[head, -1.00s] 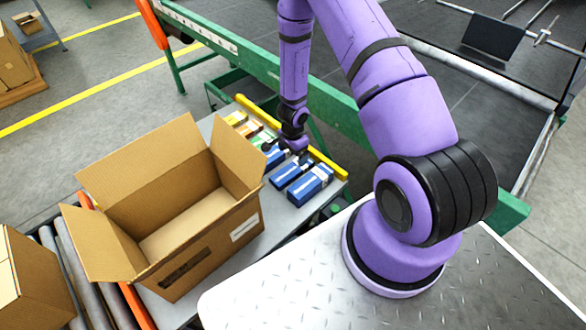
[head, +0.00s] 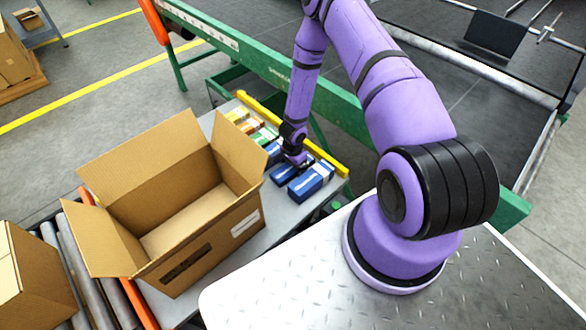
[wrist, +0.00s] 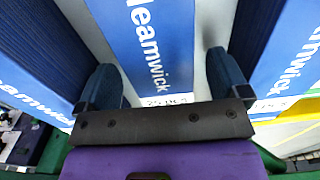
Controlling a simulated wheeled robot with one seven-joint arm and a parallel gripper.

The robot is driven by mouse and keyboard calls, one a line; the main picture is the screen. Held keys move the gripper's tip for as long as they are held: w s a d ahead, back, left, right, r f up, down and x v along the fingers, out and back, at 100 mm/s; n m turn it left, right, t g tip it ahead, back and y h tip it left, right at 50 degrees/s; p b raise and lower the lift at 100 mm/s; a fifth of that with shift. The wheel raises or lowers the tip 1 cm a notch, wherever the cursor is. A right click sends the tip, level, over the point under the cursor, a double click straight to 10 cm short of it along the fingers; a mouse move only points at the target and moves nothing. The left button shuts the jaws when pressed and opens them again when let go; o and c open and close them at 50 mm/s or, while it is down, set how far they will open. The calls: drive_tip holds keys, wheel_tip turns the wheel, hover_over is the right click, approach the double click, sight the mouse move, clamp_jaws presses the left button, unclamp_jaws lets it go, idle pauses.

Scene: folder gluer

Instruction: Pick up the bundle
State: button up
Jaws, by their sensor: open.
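Blue and white bundles lie on the grey table (head: 243,262) beside the open box. In the wrist view one bundle (wrist: 160,40), with a printed band, lies between the two dark fingers of my gripper (wrist: 163,80). The fingers are open, one on either side of it, and I cannot tell whether they touch it. In the head view my gripper (head: 297,161) is low over the blue bundles, partly hiding one (head: 283,174). Another blue bundle (head: 311,182) lies just to its right. The wrist view shows neighbouring bundles close on both sides.
An open, seemingly empty cardboard box (head: 190,245) stands left of the bundles. Orange and green bundles (head: 250,126) lie farther back. A yellow rail (head: 325,160) runs along the table's far edge, with a green machine frame (head: 250,62) behind it.

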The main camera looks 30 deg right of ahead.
drive_tip(key=shift+f, duration=0.4)
drive_tip(key=c, duration=1.1)
drive_tip(key=shift+r, duration=0.1)
